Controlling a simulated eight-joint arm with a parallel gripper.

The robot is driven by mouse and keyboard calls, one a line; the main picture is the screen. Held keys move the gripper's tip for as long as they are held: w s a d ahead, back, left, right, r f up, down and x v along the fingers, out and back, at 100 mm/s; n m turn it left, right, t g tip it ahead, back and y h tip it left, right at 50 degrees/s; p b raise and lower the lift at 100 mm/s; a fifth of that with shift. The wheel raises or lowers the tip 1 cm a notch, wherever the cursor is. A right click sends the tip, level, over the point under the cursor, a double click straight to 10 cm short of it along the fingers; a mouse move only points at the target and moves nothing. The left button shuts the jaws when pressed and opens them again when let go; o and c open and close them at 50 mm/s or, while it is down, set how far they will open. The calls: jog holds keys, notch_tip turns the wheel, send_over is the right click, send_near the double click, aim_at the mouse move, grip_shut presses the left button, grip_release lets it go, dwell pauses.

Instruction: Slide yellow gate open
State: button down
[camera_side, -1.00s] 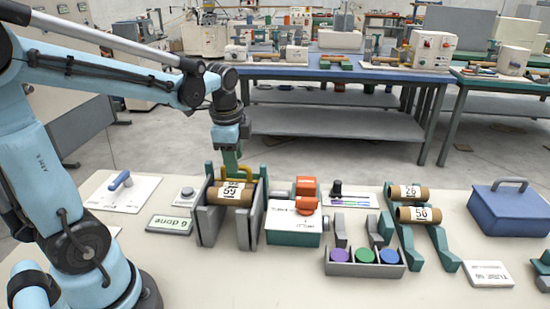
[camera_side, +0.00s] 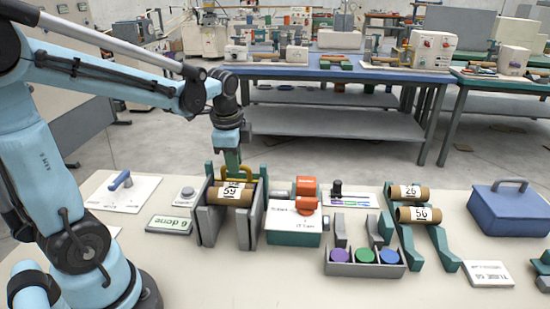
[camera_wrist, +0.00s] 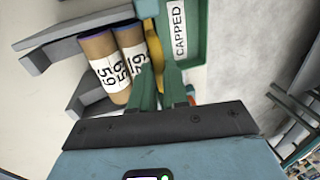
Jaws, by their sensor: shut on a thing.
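The yellow gate (camera_side: 240,172) stands at the back of the grey rack (camera_side: 210,225), behind the cardboard tubes, in the side view. My gripper (camera_side: 231,168) points down at it from above, with its green fingers shut on the gate. In the wrist view the yellow gate (camera_wrist: 154,50) runs up from between my fingers (camera_wrist: 160,75). Two capped tubes lie side by side next to it, a front tube (camera_wrist: 97,48) and another tube (camera_wrist: 130,38). The exact grip contact is partly hidden by the fingers.
A green tray (camera_wrist: 192,62) marked CAPPED lies just right of the gate in the wrist view. A green box with orange parts (camera_side: 292,238) stands right of the rack. A cap bin (camera_side: 365,270), tubes on a green rack (camera_side: 418,214) and a blue box (camera_side: 508,212) stand farther right.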

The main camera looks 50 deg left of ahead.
jog(key=shift+r, duration=2.4)
jog(key=c, duration=1.1)
grip_release()
jog(key=shift+r, duration=0.1)
jog(key=r, duration=0.4)
jog(key=s+d+r, duration=0.1)
jog(key=r, duration=0.6)
jog(key=shift+s+d+r, duration=0.3)
jog(key=shift+d+r, duration=0.05)
